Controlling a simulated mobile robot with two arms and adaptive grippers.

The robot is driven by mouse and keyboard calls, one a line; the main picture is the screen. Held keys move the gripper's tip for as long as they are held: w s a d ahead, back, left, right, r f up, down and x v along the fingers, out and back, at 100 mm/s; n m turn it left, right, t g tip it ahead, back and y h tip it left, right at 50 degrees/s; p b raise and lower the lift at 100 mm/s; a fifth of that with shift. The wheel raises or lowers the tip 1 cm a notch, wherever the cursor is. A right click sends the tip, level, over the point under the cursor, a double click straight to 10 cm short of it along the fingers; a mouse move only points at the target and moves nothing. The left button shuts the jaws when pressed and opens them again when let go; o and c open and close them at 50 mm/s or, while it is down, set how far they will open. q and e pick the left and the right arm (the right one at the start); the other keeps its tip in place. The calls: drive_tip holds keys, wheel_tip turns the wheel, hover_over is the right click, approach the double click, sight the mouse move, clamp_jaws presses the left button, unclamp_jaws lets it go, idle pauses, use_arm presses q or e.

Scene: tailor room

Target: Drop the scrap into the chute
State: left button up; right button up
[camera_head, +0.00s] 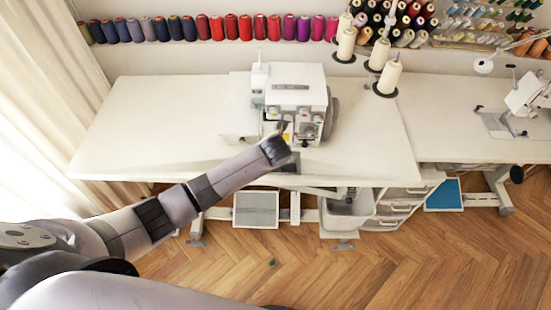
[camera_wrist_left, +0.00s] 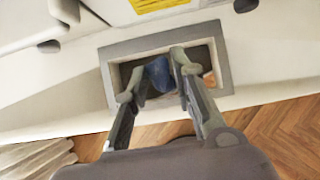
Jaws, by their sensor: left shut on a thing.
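In the left wrist view, my left gripper (camera_wrist_left: 162,70) is shut on a blue scrap (camera_wrist_left: 157,74), a small crumpled piece between the fingertips. The fingertips and scrap are over the opening of the chute (camera_wrist_left: 222,75), which has a grey rectangular frame at the table's front edge. Exact height over the opening is hard to tell. In the head view, the chute's dark frame (camera_head: 289,165) shows just beyond my left wrist, in front of the sewing machine. The scrap cannot be made out there. My right gripper is not in view.
A white overlock machine (camera_head: 292,92) stands right behind the chute on the white table (camera_head: 140,130). Thread cones (camera_head: 390,75) stand to its right. A grey bin (camera_head: 348,208) is under the table. A small dark green piece (camera_head: 272,262) lies on the wooden floor.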

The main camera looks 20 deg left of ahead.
use_arm(q)
drive_tip(key=o, duration=0.8)
drive_tip(key=shift+o, duration=0.2)
drive_tip(key=shift+r, duration=0.1)
drive_tip(key=v, duration=1.2)
idle(0.5)
